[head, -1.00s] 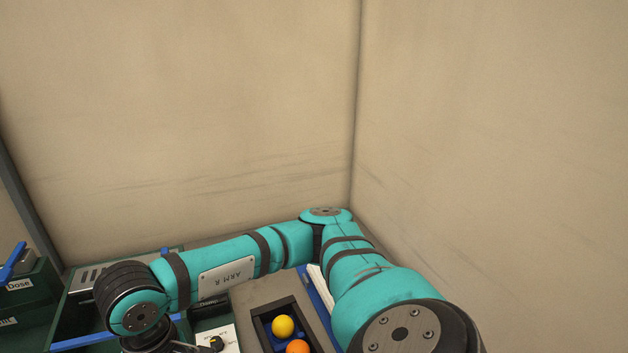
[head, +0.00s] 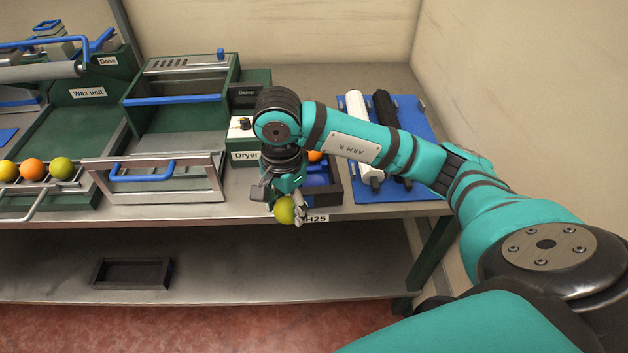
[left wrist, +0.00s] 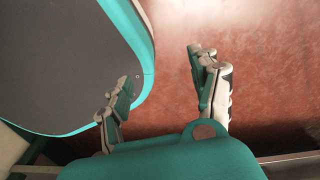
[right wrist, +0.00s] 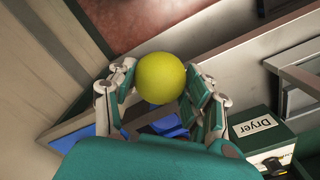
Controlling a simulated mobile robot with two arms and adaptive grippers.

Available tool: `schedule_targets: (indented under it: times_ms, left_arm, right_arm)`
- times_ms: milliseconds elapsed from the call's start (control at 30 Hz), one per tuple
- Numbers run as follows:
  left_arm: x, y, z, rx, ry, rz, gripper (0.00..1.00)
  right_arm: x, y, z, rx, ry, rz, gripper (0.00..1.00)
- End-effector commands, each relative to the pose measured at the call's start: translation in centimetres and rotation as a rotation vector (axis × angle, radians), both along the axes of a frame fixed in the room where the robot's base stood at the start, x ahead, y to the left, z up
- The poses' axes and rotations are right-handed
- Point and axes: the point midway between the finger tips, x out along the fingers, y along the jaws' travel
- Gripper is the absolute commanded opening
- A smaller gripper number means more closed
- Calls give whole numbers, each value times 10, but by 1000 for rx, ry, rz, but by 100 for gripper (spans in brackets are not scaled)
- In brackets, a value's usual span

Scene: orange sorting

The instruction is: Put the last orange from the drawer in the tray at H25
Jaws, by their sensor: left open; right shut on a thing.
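My right gripper (head: 285,203) is shut on a yellow-green orange (head: 284,211), low at the front left of the dark tray (head: 336,188) behind the H25 label (head: 317,219). The right wrist view shows the held orange (right wrist: 160,79) between both fingers, with blue tray cups (right wrist: 172,124) behind it. I cannot tell whether it touches the tray. An orange-coloured orange (head: 315,156) shows at the tray's back; my arm hides much of the tray. In the left wrist view, my left gripper (left wrist: 163,78) is open and empty above the red floor.
The dryer's drawer (head: 150,187) with a blue handle is left of the tray; no fruit shows in it. Several oranges (head: 33,169) sit in a row by the wax unit (head: 90,120). A blue mat (head: 412,125) with white and black cylinders lies right of the tray.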

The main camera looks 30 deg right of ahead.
Motion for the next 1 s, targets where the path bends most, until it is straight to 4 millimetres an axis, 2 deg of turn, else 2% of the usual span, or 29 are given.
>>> schedule_targets:
  times_ms: [300, 500, 600, 767, 1000]
  left_arm:
    - [-39, 3, 19, 6, 59, 0, 63]
    - [-41, 3, 28, 6, 62, 0, 63]
    - [-35, 3, 30, 5, 53, 0, 63]
    - [-21, 1, 33, 3, 32, 0, 63]
    - [-18, 1, 44, 3, 27, 0, 63]
  right_arm:
    - [48, -67, -4, -2, 4, -11, 17]
    - [77, -105, -9, -1, 2, -7, 17]
    - [86, -115, -11, -1, 1, -3, 17]
    - [90, -122, -15, 0, 1, 0, 17]
    - [89, -121, -43, 0, 3, 0, 17]
